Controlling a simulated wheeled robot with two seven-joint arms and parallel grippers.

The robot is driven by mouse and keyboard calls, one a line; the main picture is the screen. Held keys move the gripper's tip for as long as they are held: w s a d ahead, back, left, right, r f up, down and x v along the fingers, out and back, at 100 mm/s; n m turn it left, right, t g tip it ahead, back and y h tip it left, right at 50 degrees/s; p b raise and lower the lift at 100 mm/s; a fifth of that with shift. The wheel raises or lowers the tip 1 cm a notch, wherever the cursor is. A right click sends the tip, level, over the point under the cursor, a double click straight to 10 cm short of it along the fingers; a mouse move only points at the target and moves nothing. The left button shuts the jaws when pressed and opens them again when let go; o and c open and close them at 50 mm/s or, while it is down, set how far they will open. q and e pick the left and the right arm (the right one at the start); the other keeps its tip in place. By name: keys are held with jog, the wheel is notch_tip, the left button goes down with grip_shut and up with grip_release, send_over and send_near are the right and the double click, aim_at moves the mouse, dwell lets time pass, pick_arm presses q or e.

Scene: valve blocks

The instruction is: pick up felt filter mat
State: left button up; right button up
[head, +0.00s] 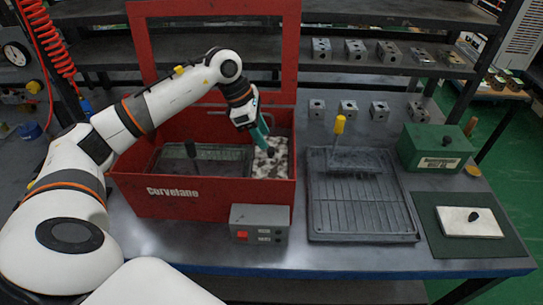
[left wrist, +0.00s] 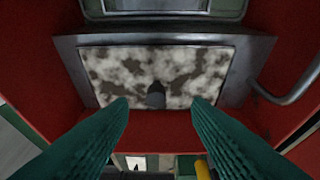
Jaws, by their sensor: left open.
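A mottled white and dark-grey mat with a dark knob, which looks like the felt filter mat (head: 278,165), lies in the right part of the red washer box. It also fills the upper middle of the left wrist view (left wrist: 200,68), in a grey metal frame. My left gripper (head: 266,147) reaches down into the box over this mat. Its green fingers are apart and empty, with the knob (left wrist: 156,95) showing between the fingertips in the left wrist view. I cannot tell how far the tips are above the mat. My right gripper is out of view.
The red box (head: 205,205) has high walls and a raised lid behind. A grey control box (head: 259,224) stands before it. A wire-rack tray (head: 360,212), a green box (head: 435,148) and a clean white pad (head: 468,222) on a dark mat stand to the right. Metal blocks line the back.

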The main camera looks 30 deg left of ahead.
aim_at(269, 149)
pick_arm(q)
jog(key=x, duration=0.1)
jog(key=p+x, duration=0.1)
jog(key=x, duration=0.2)
jog(key=shift+s+d+f+p, duration=0.15)
jog(key=shift+s+p, duration=0.05)
jog(key=shift+p, duration=0.15)
jog(key=shift+w+d+f, duration=0.1)
jog(key=shift+w+f, duration=0.1)
jog(key=shift+f, duration=0.25)
grip_shut()
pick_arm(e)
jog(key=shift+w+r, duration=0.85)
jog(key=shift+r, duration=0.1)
pick_arm(q)
jog(key=shift+r, duration=0.1)
